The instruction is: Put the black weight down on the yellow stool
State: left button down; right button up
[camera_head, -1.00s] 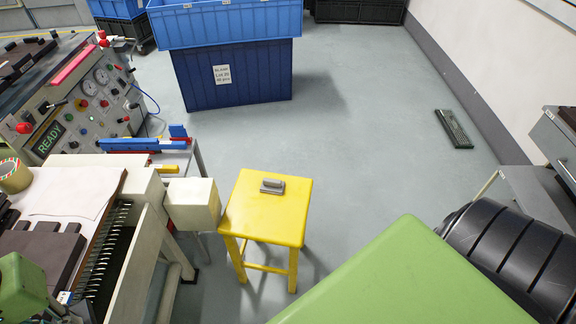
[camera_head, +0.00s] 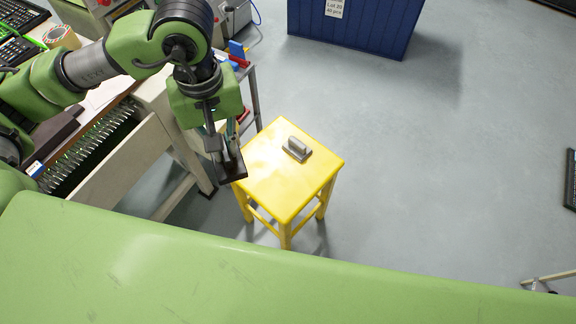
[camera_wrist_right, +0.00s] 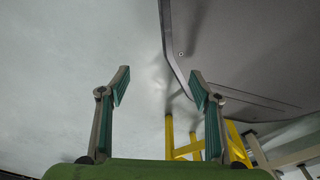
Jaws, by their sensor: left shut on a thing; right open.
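My left gripper (camera_head: 222,142) points down and is shut on the black weight (camera_head: 233,170), a dark flat block, partly hidden by the fingers. In the head view the weight shows at the left corner of the yellow stool (camera_head: 285,190), slightly overlapping its edge. It appears held above the seat's level, but the exact height is hard to tell. My right gripper (camera_wrist_right: 159,88) is open and empty in the right wrist view, where yellow legs (camera_wrist_right: 172,140) show behind it.
A grey metal block with a raised grip (camera_head: 297,149) lies on the far part of the stool's seat. The seat's near and middle parts are bare. A cream bench (camera_head: 150,150) stands left of the stool. A blue crate (camera_head: 352,25) stands behind.

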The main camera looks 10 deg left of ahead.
pick_arm(q)
notch_tip(320, 180, down, 8)
jog(key=n+b, duration=0.7)
jog(key=n, duration=0.3)
pick_arm(e)
jog(key=w+a+r+t+b, duration=0.1)
jog(key=w+r+b, duration=0.25)
jog(key=w, duration=0.35)
jog(key=w+a+r+b, duration=0.1)
jog(key=w+r+b, duration=0.2)
jog(key=w+b, duration=0.3)
pick_arm(q)
jog(key=n+b, duration=0.1)
jog(key=n, duration=1.2)
send_near(268, 176)
jog(key=shift+s, duration=0.65)
jog(key=shift+w+f, duration=0.3)
jog(key=shift+f, duration=0.05)
notch_tip(268, 176, down, 3)
jog(key=shift+w+r+b, duration=0.1)
jog(key=shift+w+b, duration=0.05)
jog(key=shift+b, duration=0.2)
jog(key=shift+f, duration=0.3)
pick_arm(e)
notch_tip(268, 176, up, 9)
jog(key=t, duration=0.1)
jog(key=shift+w, duration=0.4)
jog(key=shift+f, duration=0.1)
